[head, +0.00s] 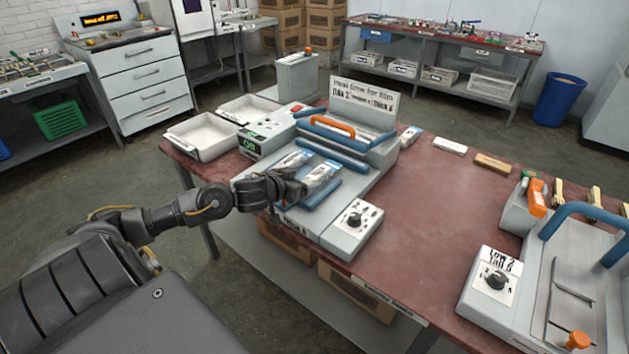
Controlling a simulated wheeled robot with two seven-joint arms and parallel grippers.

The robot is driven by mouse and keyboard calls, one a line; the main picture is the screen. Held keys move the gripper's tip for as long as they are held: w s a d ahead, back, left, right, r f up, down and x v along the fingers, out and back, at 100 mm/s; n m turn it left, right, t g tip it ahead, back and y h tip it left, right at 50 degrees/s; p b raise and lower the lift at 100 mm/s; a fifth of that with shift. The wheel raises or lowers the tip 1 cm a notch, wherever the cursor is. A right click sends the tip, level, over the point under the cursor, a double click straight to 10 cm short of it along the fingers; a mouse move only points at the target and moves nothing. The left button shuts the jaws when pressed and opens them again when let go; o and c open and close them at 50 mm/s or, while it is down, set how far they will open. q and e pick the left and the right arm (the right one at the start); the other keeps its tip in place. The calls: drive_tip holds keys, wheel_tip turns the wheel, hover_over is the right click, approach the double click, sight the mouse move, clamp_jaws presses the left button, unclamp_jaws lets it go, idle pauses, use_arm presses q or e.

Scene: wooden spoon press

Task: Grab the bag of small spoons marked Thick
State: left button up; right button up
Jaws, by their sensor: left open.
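Two clear bags with pale contents lie on the bed of the grey and blue heat sealer: a left bag (294,160) and a right bag (322,174). I cannot read a Thick mark on either bag, nor make out the spoons inside. My left gripper (298,186) reaches in from the left, low over the front of the sealer bed (352,178), close to the near ends of the bags. It is open, and it hides part of the bed. I cannot tell whether it touches a bag. My right gripper is not in view.
The sealer's raised blue bar with an orange handle (332,127) stands behind the bags. A dial box (353,228) sits at its front right. White trays (201,136) are at the table's left end. A second press (585,270) stands at right. The red tabletop (430,215) between is clear.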

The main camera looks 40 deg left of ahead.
sight(318, 177)
use_arm(q)
drive_tip(key=shift+x, duration=1.15)
drive_tip(key=shift+w+f, duration=0.1)
drive_tip(key=shift+w, duration=0.05)
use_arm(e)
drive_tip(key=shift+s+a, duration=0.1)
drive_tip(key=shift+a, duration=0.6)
use_arm(q)
drive_tip(key=shift+c, duration=0.4)
